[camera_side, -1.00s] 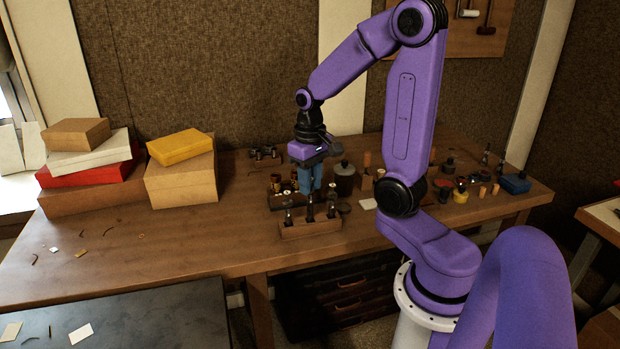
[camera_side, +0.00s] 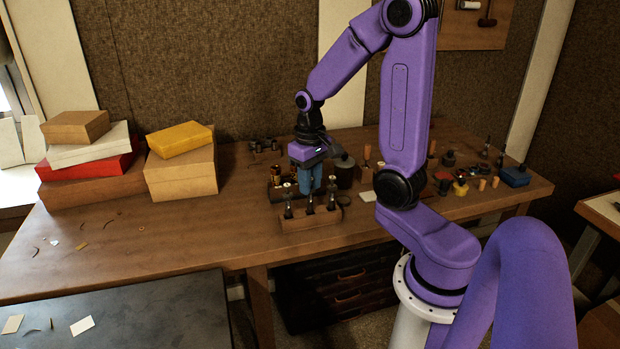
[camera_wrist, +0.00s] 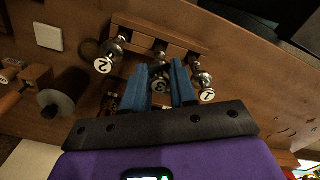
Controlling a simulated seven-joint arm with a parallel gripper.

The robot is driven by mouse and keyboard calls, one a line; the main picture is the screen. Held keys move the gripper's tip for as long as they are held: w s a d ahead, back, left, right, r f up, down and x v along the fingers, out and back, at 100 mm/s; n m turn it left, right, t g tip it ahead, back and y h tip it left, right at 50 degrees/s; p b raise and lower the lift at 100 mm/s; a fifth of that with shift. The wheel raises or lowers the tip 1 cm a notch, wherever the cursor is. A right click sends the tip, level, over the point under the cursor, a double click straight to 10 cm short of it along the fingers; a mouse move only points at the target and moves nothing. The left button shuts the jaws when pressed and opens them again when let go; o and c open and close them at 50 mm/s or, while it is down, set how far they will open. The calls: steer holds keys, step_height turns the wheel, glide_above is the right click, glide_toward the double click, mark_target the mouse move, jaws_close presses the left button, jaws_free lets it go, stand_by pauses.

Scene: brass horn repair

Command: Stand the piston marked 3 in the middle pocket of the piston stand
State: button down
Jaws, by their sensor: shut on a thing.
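The piston marked 3 (camera_wrist: 159,85) is between the two blue fingers of my gripper (camera_wrist: 160,82), which is shut on it. In the side view my gripper (camera_side: 311,184) points straight down over the wooden piston stand (camera_side: 309,226). Piston 3 is upright at the stand's middle pocket, its lower end at the pocket mouth; how deep it sits cannot be told. The piston marked 2 (camera_wrist: 105,60) and the piston marked 1 (camera_wrist: 205,92) stand in the outer pockets of the stand (camera_wrist: 140,29). In the side view, fingers hide piston 3's top.
A pale square pad (camera_side: 367,196) lies to the right, with small jars and corks beyond. Stacked boxes (camera_side: 180,172) stand on the left. The bench front-left is mostly clear.

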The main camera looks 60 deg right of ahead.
steer(key=shift+f, duration=0.3)
steer(key=c, duration=0.5)
jaws_free()
steer(key=shift+r, duration=3.45)
steer(key=s+a+f+n, duration=0.1)
steer(key=s+a+n, duration=0.4)
steer(key=a+n, duration=0.5)
steer(key=s+a+f+n, duration=0.1)
steer(key=s+a+n, duration=0.4)
steer(key=s, duration=0.7)
steer(key=shift+a+n, duration=0.3)
steer(key=shift+a, duration=0.9)
